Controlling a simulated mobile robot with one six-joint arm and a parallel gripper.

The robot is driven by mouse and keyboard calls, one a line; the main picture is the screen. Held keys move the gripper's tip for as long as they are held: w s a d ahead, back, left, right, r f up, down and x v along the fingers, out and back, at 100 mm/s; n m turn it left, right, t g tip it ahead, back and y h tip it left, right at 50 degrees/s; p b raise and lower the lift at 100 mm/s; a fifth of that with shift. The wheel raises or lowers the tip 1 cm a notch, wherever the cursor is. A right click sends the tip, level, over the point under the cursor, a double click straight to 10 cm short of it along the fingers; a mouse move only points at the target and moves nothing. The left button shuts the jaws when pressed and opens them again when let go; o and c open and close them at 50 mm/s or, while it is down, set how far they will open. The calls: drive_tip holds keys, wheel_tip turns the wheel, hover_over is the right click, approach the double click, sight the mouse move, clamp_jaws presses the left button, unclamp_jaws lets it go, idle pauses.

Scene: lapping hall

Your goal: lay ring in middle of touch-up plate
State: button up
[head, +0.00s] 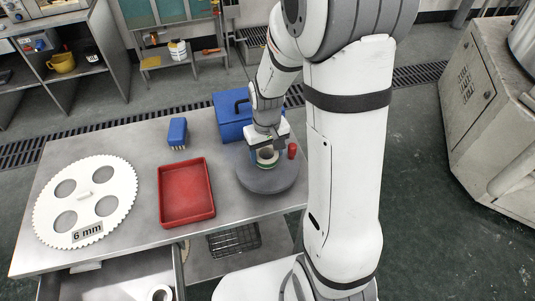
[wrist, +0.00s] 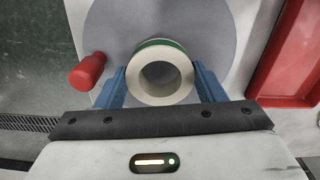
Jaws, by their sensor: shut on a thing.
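A pale ring with a green band (wrist: 142,92) sits between the two blue fingers of my gripper (wrist: 162,88) in the wrist view. The fingers are shut on its outer sides. In the head view my gripper (head: 267,155) holds the ring (head: 267,158) over the round grey touch-up plate (head: 267,184). The plate also shows behind the ring in the wrist view (wrist: 215,35). I cannot tell whether the ring touches the plate. My gripper hides part of the plate's far side in the head view.
A red peg (head: 292,151) stands beside the plate. A blue box (head: 232,118) is behind it, and a red tray (head: 186,218) lies to its left. A blue brush (head: 178,133) and a white toothed disc marked 6 mm (head: 107,205) are farther left on the metal table (head: 140,143).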

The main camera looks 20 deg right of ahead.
drive_tip(key=shift+f, duration=0.7)
drive_tip(key=shift+f, duration=0.1)
drive_tip(key=shift+f, duration=0.2)
drive_tip(key=o, duration=0.9)
drive_tip(key=shift+r, duration=0.1)
drive_tip(key=shift+c, duration=0.2)
wheel_tip(320, 180, up, 12)
drive_tip(key=s+r+t, duration=0.1)
drive_tip(key=s+r, duration=0.2)
drive_tip(key=s, duration=0.4)
drive_tip(key=s+r+m+t, duration=0.1)
drive_tip(key=s+r, duration=0.2)
drive_tip(key=s, duration=0.4)
drive_tip(key=shift+r+m+t, duration=0.3)
drive_tip(key=shift+r+t, duration=0.05)
drive_tip(key=shift+t, duration=0.05)
